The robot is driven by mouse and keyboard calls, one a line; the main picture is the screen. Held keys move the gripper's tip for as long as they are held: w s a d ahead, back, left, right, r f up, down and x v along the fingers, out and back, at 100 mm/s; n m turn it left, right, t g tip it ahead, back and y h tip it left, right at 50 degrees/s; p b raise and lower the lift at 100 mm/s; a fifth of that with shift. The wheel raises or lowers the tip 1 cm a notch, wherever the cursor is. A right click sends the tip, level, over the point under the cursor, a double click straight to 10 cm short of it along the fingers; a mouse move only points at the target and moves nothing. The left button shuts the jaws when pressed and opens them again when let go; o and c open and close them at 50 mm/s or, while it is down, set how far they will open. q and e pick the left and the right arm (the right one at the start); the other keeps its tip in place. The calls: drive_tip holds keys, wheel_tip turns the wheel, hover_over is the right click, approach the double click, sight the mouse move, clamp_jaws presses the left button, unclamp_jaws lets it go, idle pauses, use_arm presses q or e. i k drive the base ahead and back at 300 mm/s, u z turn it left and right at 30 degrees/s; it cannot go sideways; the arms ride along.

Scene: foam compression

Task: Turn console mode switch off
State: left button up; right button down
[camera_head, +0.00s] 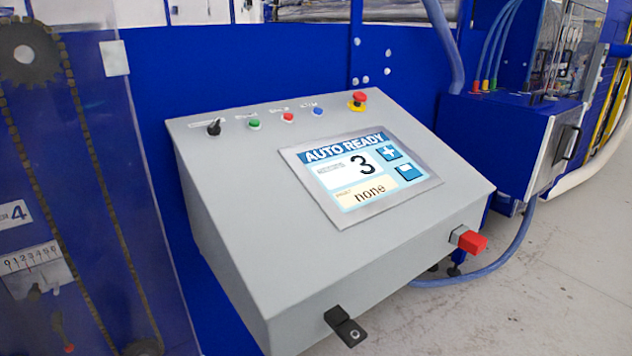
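The grey console (225,220) stands in the middle of the view with a sloped top. A black rotary switch (214,127) sits at the upper left of its panel, its pointer tilted. The label beside it is too small to read. Neither of my grippers is in view.
A green (254,124), a red (288,117) and a blue button (318,111) line the panel's top, with a red emergency stop (358,99) on yellow. A red block (470,241) and a black bracket (345,326) jut from the front face. Blue machinery stands behind; floor is clear at right.

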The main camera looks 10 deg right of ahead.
sight(213, 129)
drive_tip(key=u, duration=1.75)
drive_tip(key=k, duration=0.5)
drive_tip(key=z, duration=1.05)
